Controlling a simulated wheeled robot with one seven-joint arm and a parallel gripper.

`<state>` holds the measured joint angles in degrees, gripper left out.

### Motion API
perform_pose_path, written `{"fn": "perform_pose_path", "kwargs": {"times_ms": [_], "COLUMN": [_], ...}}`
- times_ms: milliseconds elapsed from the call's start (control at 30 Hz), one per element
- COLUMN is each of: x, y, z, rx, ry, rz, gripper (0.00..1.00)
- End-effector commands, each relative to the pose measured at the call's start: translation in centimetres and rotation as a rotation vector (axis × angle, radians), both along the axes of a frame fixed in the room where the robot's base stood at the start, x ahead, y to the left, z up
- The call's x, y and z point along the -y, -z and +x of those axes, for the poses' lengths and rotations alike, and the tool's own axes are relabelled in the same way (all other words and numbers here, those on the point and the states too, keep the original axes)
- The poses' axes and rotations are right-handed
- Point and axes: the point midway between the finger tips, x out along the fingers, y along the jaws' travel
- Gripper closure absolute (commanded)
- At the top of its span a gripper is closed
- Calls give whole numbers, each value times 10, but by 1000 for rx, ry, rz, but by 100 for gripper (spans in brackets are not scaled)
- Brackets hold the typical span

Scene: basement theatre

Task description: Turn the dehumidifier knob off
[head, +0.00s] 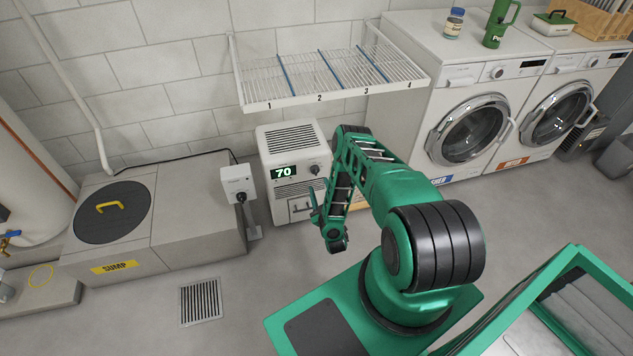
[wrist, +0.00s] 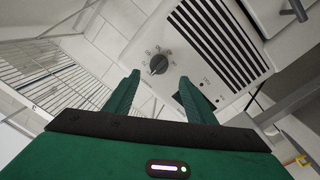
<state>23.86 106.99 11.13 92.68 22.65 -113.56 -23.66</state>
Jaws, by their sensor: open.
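The dehumidifier (head: 290,160) is a white box on the floor against the wall, with a green "70" display and a top grille. Its dark round knob (head: 314,169) is right of the display. My gripper (head: 325,215) is in front of the dehumidifier. In the wrist view my gripper (wrist: 158,85) is open and empty, its two green fingers apart, with the knob seen between and beyond their tips. The fingers do not appear to touch the knob.
A wire shelf (head: 330,75) with numbered sections hangs above the dehumidifier. A grey box with a lever switch (head: 240,190) stands close at its left, beside the sump cover (head: 113,212). Washing machines (head: 470,105) stand at the right. The floor in front is clear around a drain grate (head: 201,302).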

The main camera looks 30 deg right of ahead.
Motion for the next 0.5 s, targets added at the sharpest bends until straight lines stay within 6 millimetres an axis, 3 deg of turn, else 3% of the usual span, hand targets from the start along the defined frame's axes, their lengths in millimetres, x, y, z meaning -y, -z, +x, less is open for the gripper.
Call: {"fn": "perform_pose_path", "kwargs": {"times_ms": [200, 500], "x": [-9, -10], "y": [2, 2], "z": [-21, -28], "rx": [-1, 0], "ry": [-3, -1], "rz": [1, -1], "gripper": [50, 50]}}
